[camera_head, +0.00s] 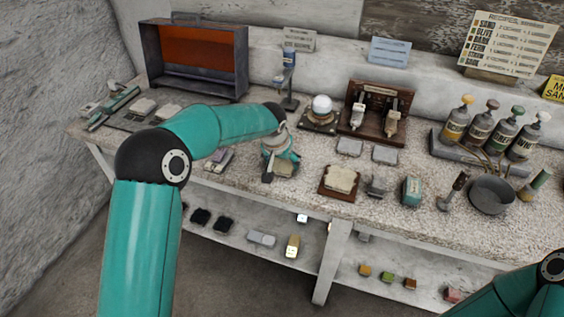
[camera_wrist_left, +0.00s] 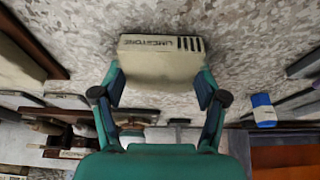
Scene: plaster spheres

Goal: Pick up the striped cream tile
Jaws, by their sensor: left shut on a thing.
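The striped cream tile (camera_wrist_left: 160,68) shows in the left wrist view, with dark lettering that reads LIMESTONE and a group of dark stripes on its edge. My left gripper (camera_wrist_left: 160,90) is shut on it, one finger at each side. In the head view my left gripper (camera_head: 281,165) is over the front of the bench, and the tile is small and largely hidden by it. I cannot tell whether the tile touches the bench top. My right gripper is out of view; only part of its arm shows at the lower right.
A cream block on a wooden board (camera_head: 324,192) lies right of my left gripper. A sphere on a dark stand (camera_head: 322,106) and a wooden rack (camera_head: 364,127) are behind. Several bottles (camera_head: 480,126) and a dark bowl (camera_head: 491,197) stand at right. An orange-backed box (camera_head: 197,57) is back left.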

